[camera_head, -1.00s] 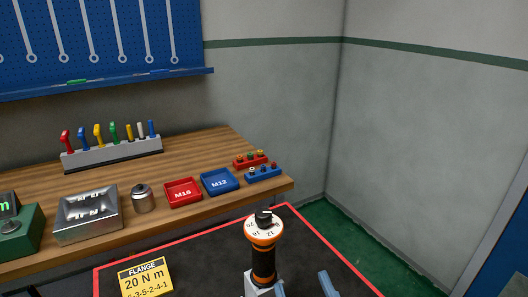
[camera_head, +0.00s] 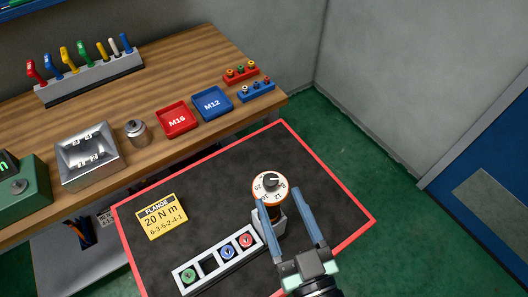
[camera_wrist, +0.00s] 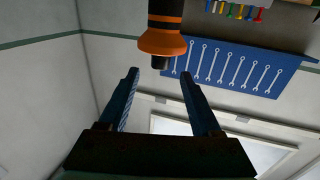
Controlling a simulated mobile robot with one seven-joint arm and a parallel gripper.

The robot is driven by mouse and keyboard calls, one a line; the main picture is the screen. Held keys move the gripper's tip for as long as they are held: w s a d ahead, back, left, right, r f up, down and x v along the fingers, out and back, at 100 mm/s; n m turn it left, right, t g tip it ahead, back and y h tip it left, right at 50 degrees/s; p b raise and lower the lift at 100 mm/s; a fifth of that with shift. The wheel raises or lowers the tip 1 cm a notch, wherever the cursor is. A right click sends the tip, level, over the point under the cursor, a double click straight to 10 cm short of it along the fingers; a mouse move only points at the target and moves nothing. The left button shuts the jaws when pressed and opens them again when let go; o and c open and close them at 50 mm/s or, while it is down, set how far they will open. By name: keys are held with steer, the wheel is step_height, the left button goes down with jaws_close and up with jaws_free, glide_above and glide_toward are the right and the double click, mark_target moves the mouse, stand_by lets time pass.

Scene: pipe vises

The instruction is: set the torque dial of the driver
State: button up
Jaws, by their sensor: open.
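The driver stands upright on the black mat, with a black and orange body. Its white, orange-rimmed torque dial (camera_head: 270,186) faces up, with a black knob in the middle and small numbers, 20 among them. A grey holder lies around its lower part, partly hidden by my fingers. My gripper (camera_head: 279,198) is open and empty, its two blue fingers reaching up close to the dial in the head view. In the wrist view the driver (camera_wrist: 163,28) shows just beyond and between the fingertips (camera_wrist: 159,73). I cannot tell whether they touch it.
A yellow card (camera_head: 161,216) reads FLANGE, 20 N m, 6-3-5-2-4-1. A pale rack (camera_head: 207,278) with green, blue and red round pieces stands left of my gripper. Behind, the wooden bench (camera_head: 195,65) bears red and blue trays and a metal box. Right of the red-edged mat is green floor.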

mark_target(265, 173)
steer(key=p+x, duration=0.1)
steer(key=x, duration=0.3)
steer(key=p+x, duration=0.2)
steer(key=x, duration=0.1)
steer(key=shift+w+a+r, duration=0.15)
steer(key=shift+w+r, duration=0.05)
steer(key=shift+w, duration=0.15)
steer(key=shift+w+a+f, duration=0.15)
steer(key=shift+w+a, duration=0.05)
steer(key=shift+w, duration=0.35)
jaws_close()
